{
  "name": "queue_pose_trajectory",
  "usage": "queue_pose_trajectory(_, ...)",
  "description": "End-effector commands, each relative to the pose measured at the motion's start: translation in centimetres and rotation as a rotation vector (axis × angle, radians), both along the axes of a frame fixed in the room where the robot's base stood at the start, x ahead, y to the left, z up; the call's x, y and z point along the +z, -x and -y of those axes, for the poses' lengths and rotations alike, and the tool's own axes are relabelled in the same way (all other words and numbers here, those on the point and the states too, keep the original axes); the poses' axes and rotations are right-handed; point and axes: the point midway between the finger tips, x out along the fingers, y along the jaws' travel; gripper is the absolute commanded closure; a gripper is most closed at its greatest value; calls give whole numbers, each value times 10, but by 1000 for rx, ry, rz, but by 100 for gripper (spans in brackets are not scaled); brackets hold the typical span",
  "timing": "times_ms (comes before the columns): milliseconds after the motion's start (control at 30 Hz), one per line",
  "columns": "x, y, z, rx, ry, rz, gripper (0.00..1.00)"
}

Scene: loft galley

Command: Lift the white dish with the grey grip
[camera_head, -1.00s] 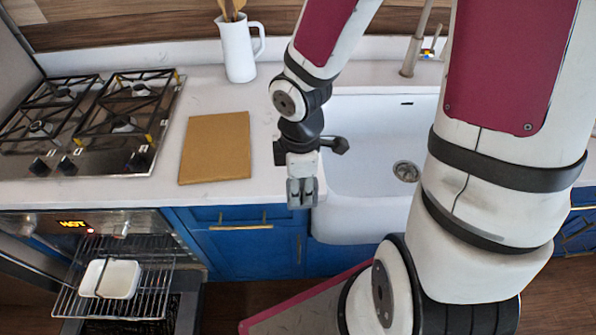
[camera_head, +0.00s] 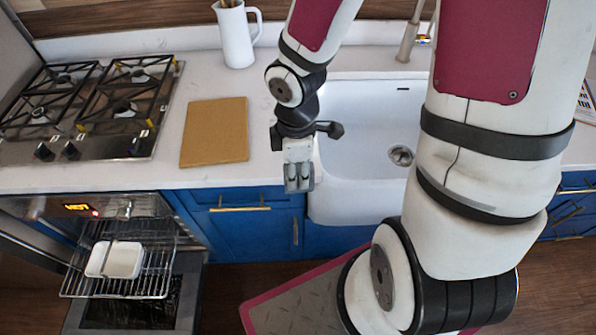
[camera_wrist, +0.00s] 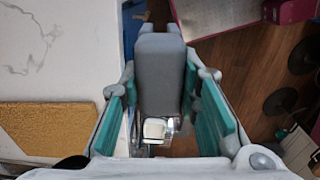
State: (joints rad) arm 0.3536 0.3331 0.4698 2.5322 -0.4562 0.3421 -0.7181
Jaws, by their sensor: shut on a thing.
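The white dish (camera_head: 124,260) sits on the pulled-out wire rack of the open oven at the lower left; a thin dark line crosses it. It also shows small in the wrist view (camera_wrist: 154,129), below and beyond the grey grip. My gripper (camera_head: 299,178) hangs in front of the counter edge by the sink, to the right of and higher than the dish, and apart from it. In the wrist view its teal-lined fingers stand on both sides of the grey grip (camera_wrist: 160,72), a smooth upright block that it holds.
The oven display (camera_head: 78,207) is lit and appears to read HOT. The oven rack (camera_head: 150,285) juts out above the lowered door. A gas hob (camera_head: 95,105), a tan board (camera_head: 215,132) and a white jug (camera_head: 236,38) are on the counter. A white sink (camera_head: 350,165) lies behind my gripper.

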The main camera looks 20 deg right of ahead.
Motion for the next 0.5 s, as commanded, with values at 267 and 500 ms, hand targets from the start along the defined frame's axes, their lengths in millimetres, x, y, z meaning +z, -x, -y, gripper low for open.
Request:
queue_pose_trajectory(267, 16, 3, 0, 1, 0, 0, 98)
queue_pose_trajectory(500, 28, 2, 0, 0, 0, 0, 98)
